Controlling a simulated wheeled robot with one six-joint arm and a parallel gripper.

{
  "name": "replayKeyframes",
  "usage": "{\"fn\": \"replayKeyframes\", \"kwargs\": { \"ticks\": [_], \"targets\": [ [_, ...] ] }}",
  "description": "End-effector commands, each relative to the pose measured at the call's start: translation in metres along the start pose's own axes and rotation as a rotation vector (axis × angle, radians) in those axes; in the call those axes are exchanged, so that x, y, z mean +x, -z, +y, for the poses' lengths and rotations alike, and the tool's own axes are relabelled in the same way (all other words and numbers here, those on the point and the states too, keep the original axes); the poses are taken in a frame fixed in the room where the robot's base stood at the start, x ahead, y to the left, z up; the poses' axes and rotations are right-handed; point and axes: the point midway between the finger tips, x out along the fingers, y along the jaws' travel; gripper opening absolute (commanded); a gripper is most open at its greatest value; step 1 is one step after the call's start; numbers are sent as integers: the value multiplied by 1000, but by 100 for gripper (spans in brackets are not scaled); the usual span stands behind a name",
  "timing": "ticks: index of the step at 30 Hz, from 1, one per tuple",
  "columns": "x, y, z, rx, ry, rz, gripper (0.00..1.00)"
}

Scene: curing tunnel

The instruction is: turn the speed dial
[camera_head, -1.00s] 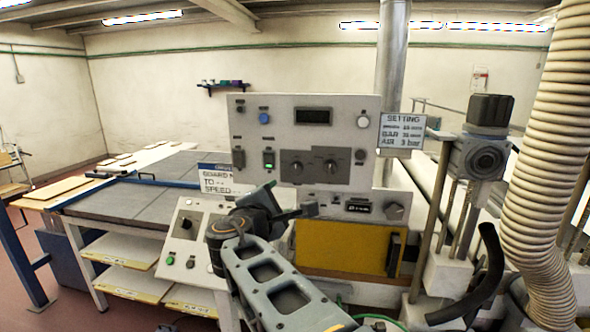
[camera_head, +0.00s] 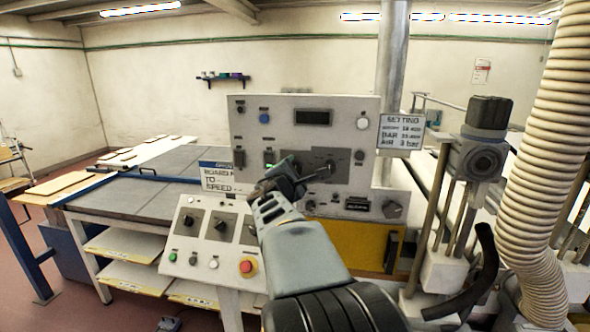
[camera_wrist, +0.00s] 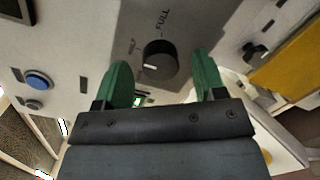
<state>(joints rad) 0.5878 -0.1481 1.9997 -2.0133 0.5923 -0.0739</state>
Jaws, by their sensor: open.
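A round black dial (camera_wrist: 154,60) with a white pointer mark sits on a grey plate in the wrist view. The word FULL is printed beside it; a smaller label is hard to read. My gripper (camera_wrist: 162,78) is open. Its green fingers stand apart on either side of the dial in the picture; contact is not visible. In the head view my gripper (camera_head: 312,173) is in front of the dark grey plate on the upright panel (camera_head: 262,101) and hides much of its dials. Which dial is for speed cannot be read there.
A sloped console (camera_head: 181,268) with several knobs and a red stop button (camera_head: 248,267) stands below left. A blue button (camera_wrist: 38,80) is left of the dial. A SETTING sign (camera_head: 401,132) and a ribbed hose (camera_head: 540,150) are at the right.

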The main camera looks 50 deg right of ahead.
Motion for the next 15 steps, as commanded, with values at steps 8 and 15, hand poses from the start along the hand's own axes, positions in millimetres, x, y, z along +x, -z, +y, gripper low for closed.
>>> {"fn": "replayKeyframes", "kwargs": {
  "ticks": [8,15],
  "targets": [
    [7,0,0,2,1,-1,64],
    [7,0,0,2,0,-1,57]
  ]
}}
